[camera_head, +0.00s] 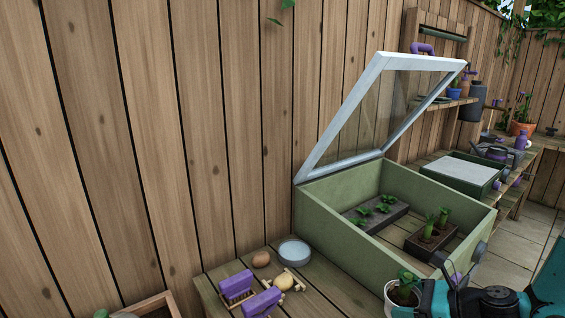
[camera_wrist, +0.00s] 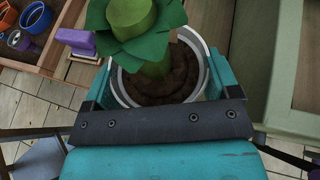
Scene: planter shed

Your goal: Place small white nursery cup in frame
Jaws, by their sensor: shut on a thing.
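The small white nursery cup (camera_head: 391,302) holds dark soil and a green plant. In the head view it is at the bottom edge, in front of the cold frame's near wall. In the wrist view the cup (camera_wrist: 118,91) sits between the teal fingers of my gripper (camera_wrist: 160,85), which is shut on it. The pale green frame (camera_head: 340,219) stands with its glass lid (camera_head: 341,113) propped open. Inside it are a tray of seedlings (camera_head: 397,213) at the back left and a dark planter block with sprouts (camera_head: 412,247) at the right. Bare floor shows in the frame's front part.
A plank fence stands behind. A wooden crate (camera_wrist: 40,66) with pots lies left in the wrist view.

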